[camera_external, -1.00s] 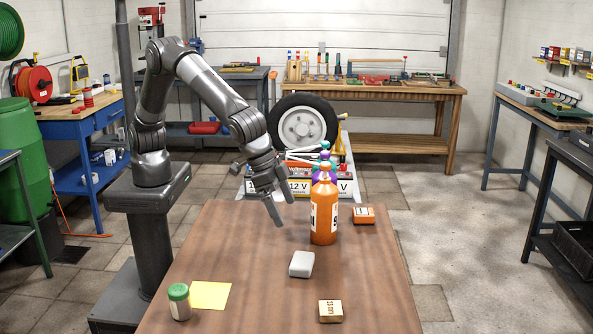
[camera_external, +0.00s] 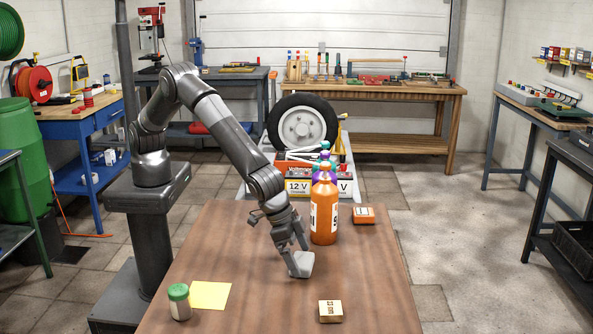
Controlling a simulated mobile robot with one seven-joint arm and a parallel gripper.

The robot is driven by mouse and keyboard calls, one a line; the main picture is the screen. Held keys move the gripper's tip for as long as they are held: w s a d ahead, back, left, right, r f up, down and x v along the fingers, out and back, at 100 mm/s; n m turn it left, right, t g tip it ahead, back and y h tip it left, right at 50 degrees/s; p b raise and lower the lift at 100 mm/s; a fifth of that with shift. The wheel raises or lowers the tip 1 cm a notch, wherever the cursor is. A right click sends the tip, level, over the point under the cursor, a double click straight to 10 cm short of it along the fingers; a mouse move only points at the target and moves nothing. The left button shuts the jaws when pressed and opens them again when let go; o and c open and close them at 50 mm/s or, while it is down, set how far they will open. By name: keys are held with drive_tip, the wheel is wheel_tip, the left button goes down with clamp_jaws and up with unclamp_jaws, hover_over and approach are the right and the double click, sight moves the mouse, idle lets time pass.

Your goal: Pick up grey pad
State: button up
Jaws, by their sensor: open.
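The grey pad (camera_external: 303,262) is a small, light grey rounded block on the brown table, near its middle. One finger covers part of the pad's left side. I cannot tell whether the fingers touch it. The pad appears to rest on the table.
An orange bottle (camera_external: 324,212) stands close behind the pad, with purple and teal bottles partly hidden behind it. An orange box (camera_external: 364,215) lies at the back right. A tan box (camera_external: 330,311), a yellow sheet (camera_external: 210,295) and a green-lidded jar (camera_external: 179,302) are nearer the front.

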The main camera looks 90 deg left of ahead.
drive_tip(key=shift+w+f, duration=0.2)
drive_tip(key=shift+f, duration=0.25)
drive_tip(key=shift+c, duration=0.2)
drive_tip(key=c, duration=1)
drive_tip(key=shift+o, duration=0.2)
drive_tip(key=shift+r, duration=0.15)
